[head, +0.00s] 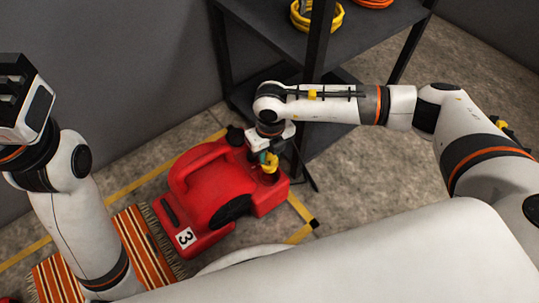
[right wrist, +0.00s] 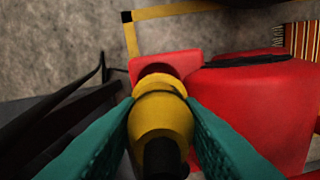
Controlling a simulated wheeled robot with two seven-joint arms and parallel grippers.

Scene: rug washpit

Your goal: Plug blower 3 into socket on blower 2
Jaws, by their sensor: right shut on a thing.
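A red blower marked 3 (head: 205,190) stands on the floor in the middle of the head view, with a handle on top. My right gripper (head: 268,157) is over its right end, pointing down. In the right wrist view, its two teal fingers are shut on a yellow plug (right wrist: 162,112) with a black end toward the camera. The plug is in front of a round dark recess in a red part (right wrist: 175,65); I cannot tell whether it sits in it. My left gripper (head: 22,88) is raised at the far left, its opening unclear. No blower marked 2 shows.
A dark shelf rack (head: 270,32) stands behind the blower, with a yellow coil (head: 317,18) and an orange coil (head: 372,2) on it. A striped fringed rug (head: 130,240) lies left of the blower. Yellow tape (head: 299,208) marks the floor. Floor at right is clear.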

